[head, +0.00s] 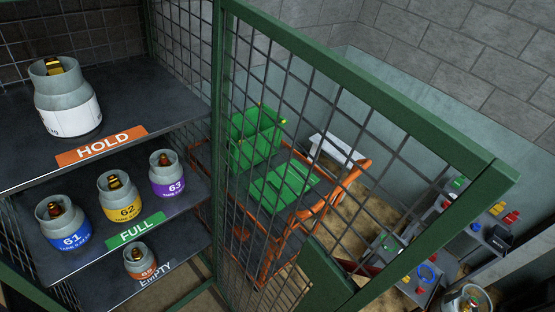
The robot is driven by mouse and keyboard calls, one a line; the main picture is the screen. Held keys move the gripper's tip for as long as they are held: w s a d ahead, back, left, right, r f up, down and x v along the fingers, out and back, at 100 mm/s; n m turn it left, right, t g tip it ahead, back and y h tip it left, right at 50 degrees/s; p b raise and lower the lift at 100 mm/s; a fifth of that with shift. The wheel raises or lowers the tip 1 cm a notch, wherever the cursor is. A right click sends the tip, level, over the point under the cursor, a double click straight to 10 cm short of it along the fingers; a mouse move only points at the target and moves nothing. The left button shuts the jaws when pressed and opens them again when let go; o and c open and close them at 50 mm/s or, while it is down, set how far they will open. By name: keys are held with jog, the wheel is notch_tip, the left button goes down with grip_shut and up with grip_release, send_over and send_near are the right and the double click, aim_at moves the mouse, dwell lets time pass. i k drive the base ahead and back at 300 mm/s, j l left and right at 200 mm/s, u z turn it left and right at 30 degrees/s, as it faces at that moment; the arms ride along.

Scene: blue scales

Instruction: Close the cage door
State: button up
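The cage door (375,90) is a green frame filled with dark wire mesh. It stands open, swung out to the right from the green upright (219,110) beside the shelves. Its top rail runs down to the free corner (492,180) at the right, nearest me. A solid green plate (325,275) sits low on the door. The cage (180,40) is open at the front and its shelves are exposed. The lower part of the door is cut off by the picture edge. My gripper is not in view, and nothing visible touches the door.
Grey cylinders stand on shelves marked HOLD (102,146), FULL (135,230) and EMPTY (155,277). Behind the mesh are an orange cart (268,255) with green crates (255,135), and a white bench (336,150). Small coloured items lie on grey shelves (470,240) at right.

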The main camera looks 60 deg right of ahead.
aim_at(333, 290)
jog(key=k+l, duration=0.1)
jog(key=l, duration=0.3)
jog(key=k+l+u, duration=0.15)
jog(key=l, duration=0.2)
jog(key=k+l, duration=0.1)
jog(key=l, duration=0.3)
jog(key=k+l+u, duration=0.1)
jog(key=l, duration=0.3)
jog(key=k+l, duration=0.15)
jog(key=l, duration=0.2)
jog(key=k+l+u, duration=0.15)
jog(key=l, duration=0.2)
jog(key=k+l, duration=0.15)
jog(key=l, duration=0.2)
jog(key=i+j+u, duration=0.15)
jog(key=i, duration=0.25)
